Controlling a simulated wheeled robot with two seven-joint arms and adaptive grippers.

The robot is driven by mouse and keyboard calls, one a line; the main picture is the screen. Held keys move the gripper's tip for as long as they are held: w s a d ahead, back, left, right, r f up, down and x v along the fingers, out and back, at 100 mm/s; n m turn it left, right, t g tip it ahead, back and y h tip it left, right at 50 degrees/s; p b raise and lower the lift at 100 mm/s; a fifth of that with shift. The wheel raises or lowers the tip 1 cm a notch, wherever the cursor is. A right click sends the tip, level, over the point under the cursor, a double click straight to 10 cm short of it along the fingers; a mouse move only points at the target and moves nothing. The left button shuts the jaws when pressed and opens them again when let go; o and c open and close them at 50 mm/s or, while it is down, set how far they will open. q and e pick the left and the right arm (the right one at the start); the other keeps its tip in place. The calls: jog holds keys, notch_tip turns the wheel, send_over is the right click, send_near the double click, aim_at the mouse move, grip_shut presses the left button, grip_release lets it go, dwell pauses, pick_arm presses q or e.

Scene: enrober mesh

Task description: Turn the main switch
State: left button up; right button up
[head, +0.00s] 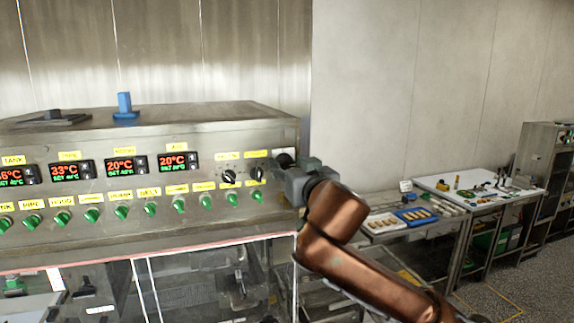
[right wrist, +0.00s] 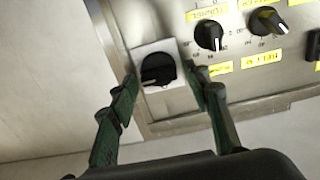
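The main switch (right wrist: 158,69) is a black rotary knob on a white square plate at the end of the steel control panel. In the head view the switch (head: 284,159) is at the panel's upper right corner, partly hidden by my right gripper (head: 297,165). In the right wrist view my right gripper (right wrist: 164,84) is open, its two green fingers on either side of the knob. I cannot tell whether the fingers touch it. A pale mark on the knob points to the left in that view. My left gripper is not in view.
Two smaller black knobs (head: 228,177) sit left of the switch on the panel (head: 130,170), above a row of green knobs. Temperature displays (head: 179,161) read 20°C and more. A blue object (head: 124,105) stands on top. Tables with trays (head: 415,217) stand at right.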

jog(key=c, duration=0.9)
jog(key=shift+a, duration=0.15)
jog(key=shift+c, duration=0.4)
